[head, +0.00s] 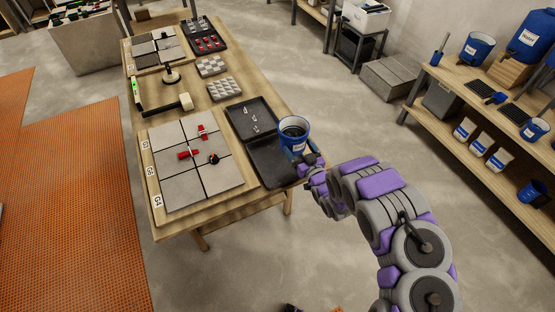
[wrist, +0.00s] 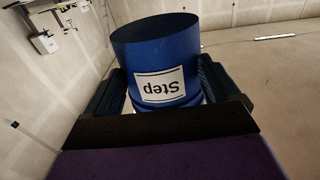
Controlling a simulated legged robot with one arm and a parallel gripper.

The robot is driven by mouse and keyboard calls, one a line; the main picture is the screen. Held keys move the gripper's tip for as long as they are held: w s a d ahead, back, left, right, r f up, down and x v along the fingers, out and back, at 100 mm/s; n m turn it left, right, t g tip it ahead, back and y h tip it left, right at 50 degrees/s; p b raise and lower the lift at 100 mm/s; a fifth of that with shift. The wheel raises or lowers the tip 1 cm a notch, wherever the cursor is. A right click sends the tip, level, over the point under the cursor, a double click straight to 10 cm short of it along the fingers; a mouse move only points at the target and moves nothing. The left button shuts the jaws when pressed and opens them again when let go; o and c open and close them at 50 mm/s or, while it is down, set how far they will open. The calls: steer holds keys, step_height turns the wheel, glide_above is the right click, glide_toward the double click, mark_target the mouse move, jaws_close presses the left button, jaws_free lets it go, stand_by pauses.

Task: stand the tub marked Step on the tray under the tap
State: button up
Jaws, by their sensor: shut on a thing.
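The blue tub marked Step (wrist: 160,55) is in my gripper (wrist: 160,92), with a dark finger on either side; its white label reads upside down in the wrist view. On the right bench, a large blue container (head: 530,36) stands on a wooden block. Dark slotted trays (head: 513,113) lie in front of it. The tap itself is too small to make out clearly.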

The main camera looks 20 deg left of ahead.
steer(key=shift+s+a+f, duration=0.2)
steer(key=shift+s+a, duration=0.2)
steer(key=shift+a, duration=0.25)
steer(key=shift+f+b, duration=1.3)
steer(key=shift+f, duration=3.6)
steer(key=o, duration=1.5)
steer(key=shift+c, duration=0.2)
steer(key=shift+s, duration=0.15)
steer(key=v, duration=1.2)
steer(key=shift+p, duration=0.4)
steer(key=shift+w+d, duration=0.1)
steer(key=shift+w, duration=0.1)
